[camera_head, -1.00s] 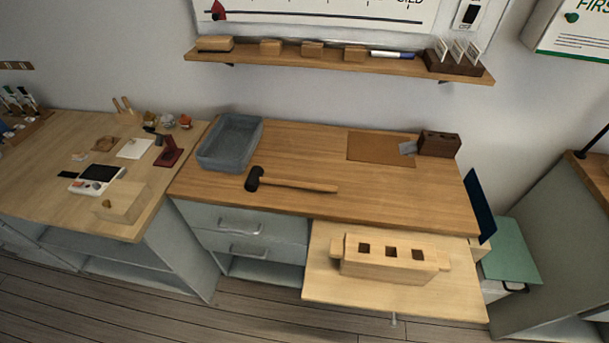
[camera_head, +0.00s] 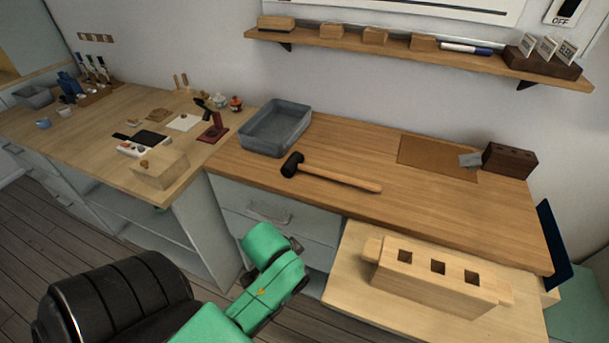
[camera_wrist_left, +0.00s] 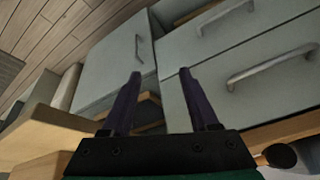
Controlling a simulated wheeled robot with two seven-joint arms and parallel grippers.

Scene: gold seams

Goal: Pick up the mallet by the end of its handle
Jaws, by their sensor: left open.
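The mallet (camera_head: 335,176) lies on the wooden workbench (camera_head: 350,150). Its black head (camera_head: 292,165) is at the left, close to the grey tray, and its light wooden handle (camera_head: 350,180) runs right toward the bench's front edge. My left arm, green and black, comes in from the lower left in the head view, in front of the drawers and apart from the mallet; its fingers cannot be made out there. In the left wrist view my left gripper (camera_wrist_left: 160,73) is open and empty, facing the drawer fronts. My right gripper is not in view.
A grey tray (camera_head: 275,128) stands behind the mallet head. A pale wooden block with square holes (camera_head: 437,275) sits on a lower pull-out board at front right. Drawer handles (camera_head: 268,213) project below the bench. The bench right of the tray is mostly clear.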

